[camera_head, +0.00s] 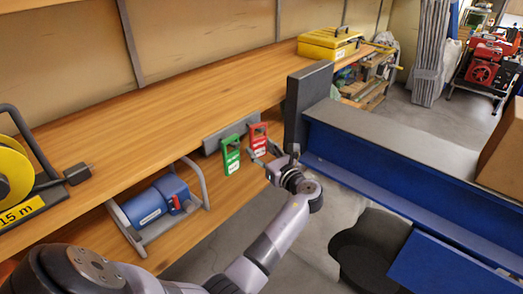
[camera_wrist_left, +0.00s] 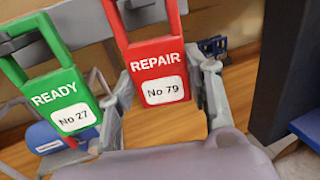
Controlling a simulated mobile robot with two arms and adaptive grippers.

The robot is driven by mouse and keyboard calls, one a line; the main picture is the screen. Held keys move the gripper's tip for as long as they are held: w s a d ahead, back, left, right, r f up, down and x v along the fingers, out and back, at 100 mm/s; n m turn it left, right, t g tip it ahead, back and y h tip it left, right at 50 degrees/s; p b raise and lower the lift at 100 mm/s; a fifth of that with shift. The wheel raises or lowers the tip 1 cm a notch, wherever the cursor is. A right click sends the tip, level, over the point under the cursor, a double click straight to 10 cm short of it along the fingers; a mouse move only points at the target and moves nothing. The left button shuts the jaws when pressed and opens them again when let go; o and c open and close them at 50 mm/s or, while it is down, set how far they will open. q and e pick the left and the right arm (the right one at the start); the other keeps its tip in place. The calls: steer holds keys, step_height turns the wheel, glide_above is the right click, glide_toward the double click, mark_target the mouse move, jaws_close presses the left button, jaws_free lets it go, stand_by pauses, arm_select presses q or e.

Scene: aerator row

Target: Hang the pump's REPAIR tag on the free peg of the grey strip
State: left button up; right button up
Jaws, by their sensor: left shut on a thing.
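The red REPAIR tag (camera_head: 258,138) is upright at the right end of the grey strip (camera_head: 225,133) on the shelf's front edge. In the left wrist view the tag (camera_wrist_left: 158,72) reads "REPAIR No 79". My left gripper (camera_head: 265,155) is shut on it, one finger at each side edge. The top of its loop is cut off in the wrist view, so I cannot tell whether it sits on a peg. The green READY tag (camera_head: 231,155), "No 27" in the wrist view (camera_wrist_left: 55,105), hangs just left of it. My right gripper is not in view.
The blue pump (camera_head: 158,200) stands in its frame on the lower shelf. A dark upright panel (camera_head: 305,100) and a blue bench (camera_head: 400,175) are close to the right of the tags. A yellow cable reel (camera_head: 15,172) and yellow toolbox (camera_head: 330,43) stand on the wooden top.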

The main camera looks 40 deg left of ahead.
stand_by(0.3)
arm_select(q)
steer(key=o, duration=1.1)
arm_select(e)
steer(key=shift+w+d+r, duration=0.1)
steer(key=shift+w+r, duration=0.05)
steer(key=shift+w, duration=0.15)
arm_select(q)
steer(key=shift+c, duration=0.3)
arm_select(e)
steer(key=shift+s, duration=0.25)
arm_select(q)
steer(key=shift+d, duration=0.2)
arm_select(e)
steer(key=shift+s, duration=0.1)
